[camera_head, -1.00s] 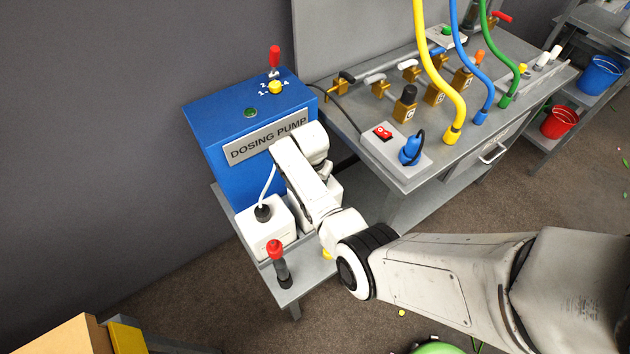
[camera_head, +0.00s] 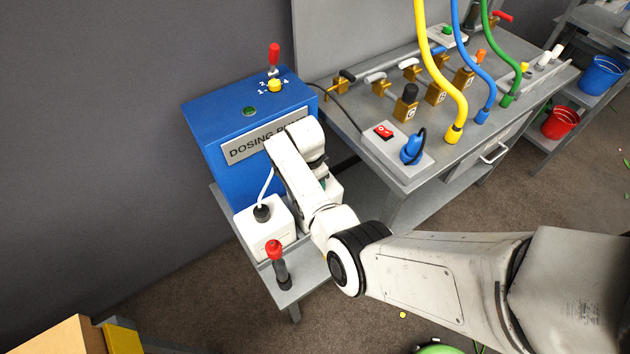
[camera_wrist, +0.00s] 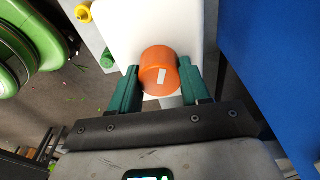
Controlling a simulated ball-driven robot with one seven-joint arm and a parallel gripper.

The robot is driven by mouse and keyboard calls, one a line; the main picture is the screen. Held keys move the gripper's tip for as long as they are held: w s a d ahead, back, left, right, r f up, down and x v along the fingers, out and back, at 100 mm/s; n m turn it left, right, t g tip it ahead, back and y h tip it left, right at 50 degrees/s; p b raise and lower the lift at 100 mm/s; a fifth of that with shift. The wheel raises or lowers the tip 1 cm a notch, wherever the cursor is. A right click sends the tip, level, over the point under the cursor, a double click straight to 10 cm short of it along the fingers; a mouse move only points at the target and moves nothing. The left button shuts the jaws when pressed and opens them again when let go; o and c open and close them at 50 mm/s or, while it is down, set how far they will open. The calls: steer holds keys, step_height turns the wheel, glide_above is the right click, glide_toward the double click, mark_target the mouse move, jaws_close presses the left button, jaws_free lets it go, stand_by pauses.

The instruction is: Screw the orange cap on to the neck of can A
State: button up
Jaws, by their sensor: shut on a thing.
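The orange cap (camera_wrist: 160,72) is between the green fingers of my gripper (camera_wrist: 158,80) in the wrist view, and the gripper is shut on it. A white can (camera_wrist: 150,28) lies directly behind the cap in that view. The cap hides the can's neck, so I cannot tell whether it is seated or only over it. In the head view, my arm covers most of a white can (camera_head: 334,188) beside the blue pump, and the cap is hidden there. Another white can (camera_head: 262,236) with a black cap and a tube stands to its left. I see no letter on either can.
The blue dosing pump (camera_head: 205,125) stands close behind the cans. A red-topped handle (camera_head: 277,262) stands upright at the bench's front corner. A yellow cap (camera_wrist: 83,13) and a green cap (camera_wrist: 107,60) lie beside the can in the wrist view. A grey workbench (camera_head: 395,180) is to the right.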

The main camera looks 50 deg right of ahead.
steer(key=shift+m, duration=0.5)
steer(key=o, duration=1.2)
steer(key=shift+r+p, duration=1.2)
steer(key=shift+r, duration=1.3)
